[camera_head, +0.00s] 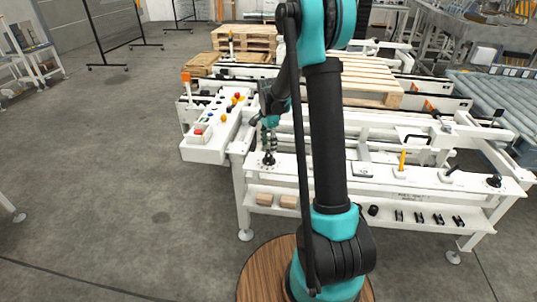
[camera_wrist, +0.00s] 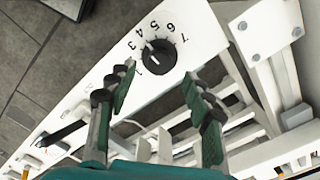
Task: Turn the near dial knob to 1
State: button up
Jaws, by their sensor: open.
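A round black dial knob (camera_wrist: 158,57) sits on a white panel, with printed numbers around it; 3 to 7 are readable. Its white pointer mark appears to point up and left, near the 3 and 4. In the head view my gripper (camera_head: 269,147) points down above the black knob (camera_head: 268,159) at the left of the bench's front rail.
A white control box (camera_head: 208,128) with coloured buttons stands left of my gripper. Along the rail (camera_head: 378,182) are an orange-handled lever (camera_head: 402,160) and another black knob (camera_head: 494,181). Wooden blocks (camera_head: 264,199) lie on the lower shelf. Pallets (camera_head: 365,88) stand behind.

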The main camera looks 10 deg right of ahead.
aim_at(269, 155)
jog(key=shift+f, duration=2.55)
jog(key=shift+c, duration=0.6)
jog(key=c, duration=1)
jog(key=shift+c, duration=0.2)
